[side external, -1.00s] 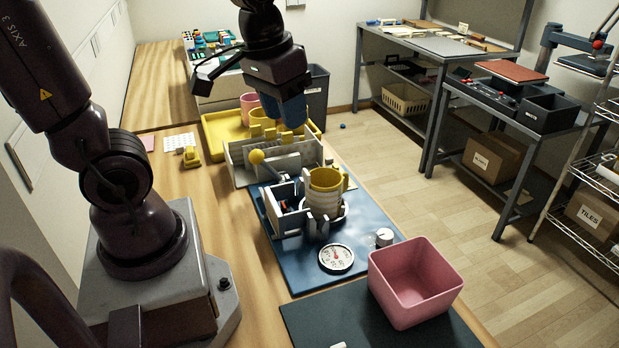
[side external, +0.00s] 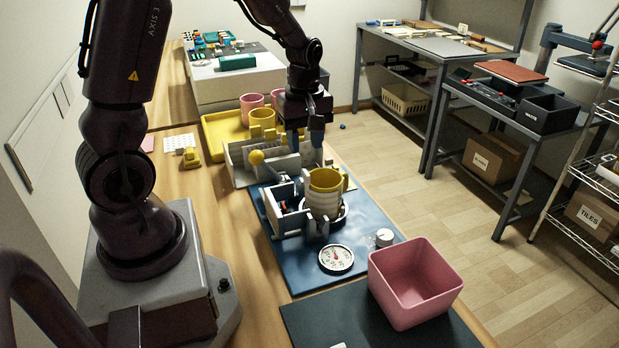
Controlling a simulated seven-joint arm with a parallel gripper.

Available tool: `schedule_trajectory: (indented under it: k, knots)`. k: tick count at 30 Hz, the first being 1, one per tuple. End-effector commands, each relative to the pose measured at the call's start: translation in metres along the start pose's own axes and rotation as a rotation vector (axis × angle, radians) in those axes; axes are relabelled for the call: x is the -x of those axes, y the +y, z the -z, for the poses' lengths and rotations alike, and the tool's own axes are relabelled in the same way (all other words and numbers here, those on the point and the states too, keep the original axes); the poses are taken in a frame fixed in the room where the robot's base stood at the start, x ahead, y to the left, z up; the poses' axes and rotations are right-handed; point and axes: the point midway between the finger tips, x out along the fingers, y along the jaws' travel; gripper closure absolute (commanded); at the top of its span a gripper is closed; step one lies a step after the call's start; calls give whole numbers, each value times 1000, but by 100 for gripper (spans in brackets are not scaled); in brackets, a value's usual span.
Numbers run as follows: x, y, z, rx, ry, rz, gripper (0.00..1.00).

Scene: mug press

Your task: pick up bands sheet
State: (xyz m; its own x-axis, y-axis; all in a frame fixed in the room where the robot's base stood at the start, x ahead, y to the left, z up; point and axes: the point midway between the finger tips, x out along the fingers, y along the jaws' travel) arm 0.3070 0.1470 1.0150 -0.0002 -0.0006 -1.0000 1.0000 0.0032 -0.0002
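No sheet can be clearly told as the bands sheet. Several pale upright sheets or dividers stand in the grey rack (side external: 238,176) behind the press, with yellow bits partly showing along their tops. My gripper (side external: 305,148) is at the right part of this rack. The gripper hides part of the rack, and I cannot tell whether the fingers touch a sheet.
A pink bin (side external: 415,282) sits at the front right.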

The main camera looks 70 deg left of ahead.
Motion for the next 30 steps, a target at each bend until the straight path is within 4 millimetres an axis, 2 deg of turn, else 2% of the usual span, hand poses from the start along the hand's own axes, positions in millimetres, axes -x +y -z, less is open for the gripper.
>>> schedule_trajectory:
  k: [3,10,18,27,29,30]
  knots:
    - [-18,0,0,-1,-1,3,62]
    - [-35,0,-1,-2,-1,2,62]
    - [-73,1,-2,-1,-1,4,62]
    - [-79,2,-2,-3,1,0,62]
    - [-78,2,-2,-3,1,-1,73]
    - [-78,2,-2,-3,1,-1,82]
